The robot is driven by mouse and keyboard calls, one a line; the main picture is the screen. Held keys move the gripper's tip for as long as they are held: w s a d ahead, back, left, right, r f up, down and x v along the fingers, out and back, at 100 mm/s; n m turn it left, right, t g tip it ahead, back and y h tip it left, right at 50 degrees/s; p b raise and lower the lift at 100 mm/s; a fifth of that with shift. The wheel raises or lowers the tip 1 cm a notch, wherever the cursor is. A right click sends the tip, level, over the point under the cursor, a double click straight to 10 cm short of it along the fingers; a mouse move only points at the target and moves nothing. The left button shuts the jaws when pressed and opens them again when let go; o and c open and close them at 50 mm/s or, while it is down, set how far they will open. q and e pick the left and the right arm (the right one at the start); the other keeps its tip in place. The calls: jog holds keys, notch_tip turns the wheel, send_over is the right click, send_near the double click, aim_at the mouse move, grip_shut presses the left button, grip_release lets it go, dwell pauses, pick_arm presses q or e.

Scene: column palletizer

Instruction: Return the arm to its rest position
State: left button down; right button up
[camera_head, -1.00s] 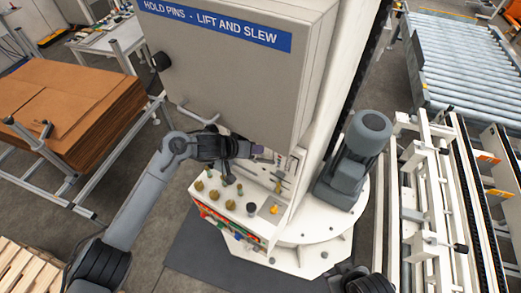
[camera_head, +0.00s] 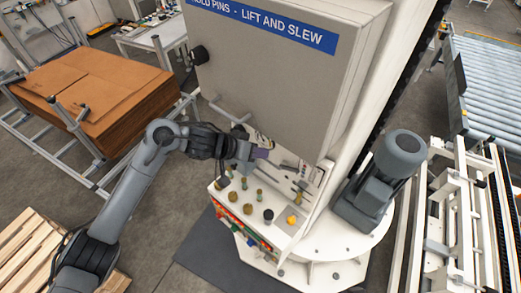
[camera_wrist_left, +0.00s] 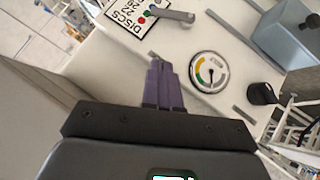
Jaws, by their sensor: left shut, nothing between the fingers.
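My left arm comes in from the left in the head view. Its gripper (camera_head: 262,153) is just below the grey cabinet's front, above the white panel (camera_head: 240,195) with knobs and levers. In the left wrist view its purple fingers (camera_wrist_left: 163,88) are together, with nothing between them. Beyond their tips lies a pale surface with a round dial gauge (camera_wrist_left: 208,72), a grey lever (camera_wrist_left: 168,14) and a sign reading "DISCS" (camera_wrist_left: 127,18). Whether the fingertips touch that surface cannot be told. My right gripper is not in view.
The grey cabinet (camera_head: 270,75), with a handle (camera_head: 230,110), stands close to the gripper. A grey motor (camera_head: 385,175) is right of the panel. Brown cardboard sheets (camera_head: 95,90) and a wooden pallet (camera_head: 25,245) are left; a roller conveyor (camera_head: 490,80) is far right.

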pick_arm(q)
jog(key=shift+f, duration=0.1)
jog(key=s+d+f+n+g+h+p, duration=0.1)
jog(key=s+d+f+n, duration=0.15)
jog(key=s+f, duration=0.9)
jog(key=s+d+f+n, duration=0.2)
jog(key=s+f+n, duration=0.1)
jog(key=s+f, duration=0.9)
jog(key=s+a+r+y, duration=0.3)
jog(key=a, duration=0.5)
jog(key=s+a+r+m+y, duration=0.1)
jog(key=s+a+r+y, duration=0.2)
jog(key=a, duration=0.5)
jog(key=s+a+r+m+y, duration=0.1)
jog(key=s+a+r+y, duration=0.1)
jog(key=a, duration=0.6)
jog(key=s+y, duration=0.1)
jog(key=s, duration=0.1)
jog(key=shift+s+r+y+p, duration=0.4)
